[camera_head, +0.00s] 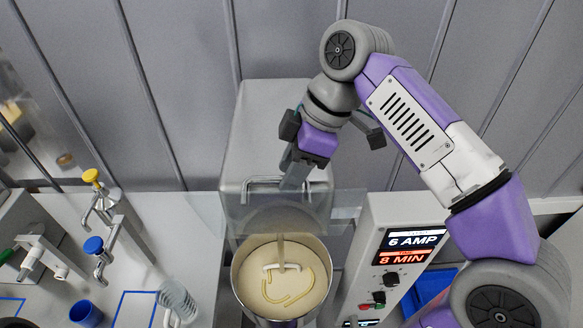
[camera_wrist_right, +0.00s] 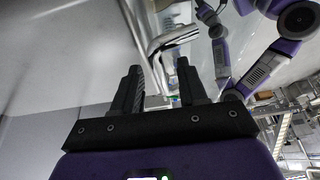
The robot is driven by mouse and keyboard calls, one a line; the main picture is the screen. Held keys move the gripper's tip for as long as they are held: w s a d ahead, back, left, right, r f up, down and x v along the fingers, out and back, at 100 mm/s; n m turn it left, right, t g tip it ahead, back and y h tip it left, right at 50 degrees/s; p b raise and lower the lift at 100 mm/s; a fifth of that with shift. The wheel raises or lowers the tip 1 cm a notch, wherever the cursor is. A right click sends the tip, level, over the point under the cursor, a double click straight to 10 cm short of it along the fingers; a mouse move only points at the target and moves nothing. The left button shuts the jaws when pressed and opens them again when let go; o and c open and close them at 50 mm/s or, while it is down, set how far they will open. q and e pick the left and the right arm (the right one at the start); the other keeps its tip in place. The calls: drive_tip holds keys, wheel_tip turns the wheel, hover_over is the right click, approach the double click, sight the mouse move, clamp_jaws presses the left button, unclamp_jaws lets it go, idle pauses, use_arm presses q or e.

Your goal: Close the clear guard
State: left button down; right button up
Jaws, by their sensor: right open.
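The clear guard (camera_head: 345,205) is a see-through panel behind and above the mixer bowl (camera_head: 238,282). It looks raised, and the bowl's top is uncovered. A chrome bar handle (camera_head: 262,181) runs along its back edge by the mixer head (camera_head: 270,120). My right gripper (camera_head: 293,180) reaches down at the handle's right end. In the right wrist view the gripper (camera_wrist_right: 160,64) has its fingers apart, with the bent chrome handle (camera_wrist_right: 176,38) at and between the tips. I cannot tell whether they touch. My left gripper is not clearly seen.
A control panel (camera_head: 388,280) with lit displays stands right of the bowl. Dough and a hook are in the bowl. Taps with yellow (camera_head: 91,175) and blue (camera_head: 93,244) knobs and a blue cup (camera_head: 86,313) are at left. A grey wall is behind.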

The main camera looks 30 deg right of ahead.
drive_tip(key=shift+w, duration=0.15)
drive_tip(key=shift+c, duration=0.3)
clamp_jaws()
